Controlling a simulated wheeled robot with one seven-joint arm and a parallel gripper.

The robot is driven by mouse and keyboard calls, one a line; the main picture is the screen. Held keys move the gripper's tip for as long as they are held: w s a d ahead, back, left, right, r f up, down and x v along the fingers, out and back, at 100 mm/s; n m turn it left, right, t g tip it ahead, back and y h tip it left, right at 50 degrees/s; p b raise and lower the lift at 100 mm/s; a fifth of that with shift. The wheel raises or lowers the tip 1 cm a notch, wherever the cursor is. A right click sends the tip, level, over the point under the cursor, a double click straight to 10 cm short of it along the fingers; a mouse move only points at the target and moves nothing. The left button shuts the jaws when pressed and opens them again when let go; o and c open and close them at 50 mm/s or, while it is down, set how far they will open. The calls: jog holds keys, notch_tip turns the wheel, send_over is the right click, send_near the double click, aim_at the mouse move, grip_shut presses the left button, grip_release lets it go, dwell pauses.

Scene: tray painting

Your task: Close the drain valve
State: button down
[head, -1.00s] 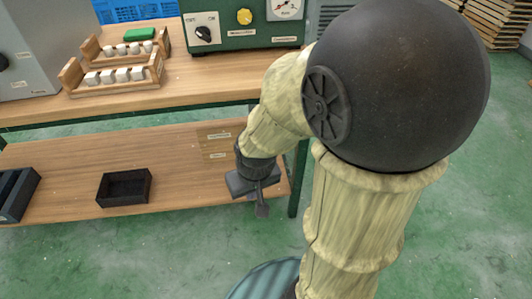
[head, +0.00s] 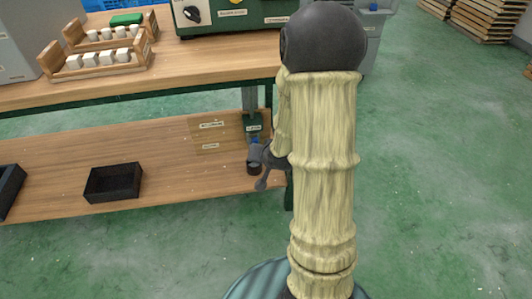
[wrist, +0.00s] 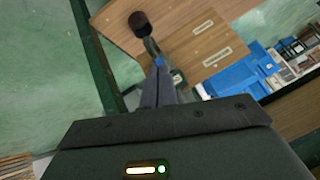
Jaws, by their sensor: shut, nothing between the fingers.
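The drain valve shows under the bench as a grey pipe (head: 249,98) with a small dark green label plate (head: 254,123) and a small blue handle (head: 256,140). A black cup-like piece (head: 254,168) sits below it on the lower shelf. My gripper (head: 260,156) is beside the valve, partly hidden by my arm. In the wrist view my gripper (wrist: 160,72) is shut and empty, with its fingertips right at the blue handle (wrist: 158,61). I cannot tell whether they touch it. The black piece (wrist: 139,22) lies beyond. The handle is mostly hidden, so its angle is unclear.
The wooden lower shelf (head: 60,170) carries a black tray (head: 113,182) and a board with two labels (head: 215,135). A green bench leg (wrist: 98,60) stands close to my gripper. Wooden racks with white blocks (head: 98,60) stand on the bench top.

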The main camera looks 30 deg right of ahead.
jog(key=d+f+m+t+b, duration=0.6)
jog(key=d+f+m+t, duration=0.3)
jog(key=m, duration=0.3)
jog(key=shift+w+d+f+t+b, duration=0.3)
jog(key=shift+d+f, duration=0.05)
jog(key=shift+d, duration=0.4)
jog(key=w+a+b, duration=0.3)
jog(key=w+b, duration=0.4)
jog(key=w, duration=0.4)
jog(key=shift+a, duration=0.3)
jog(key=shift+w, duration=0.15)
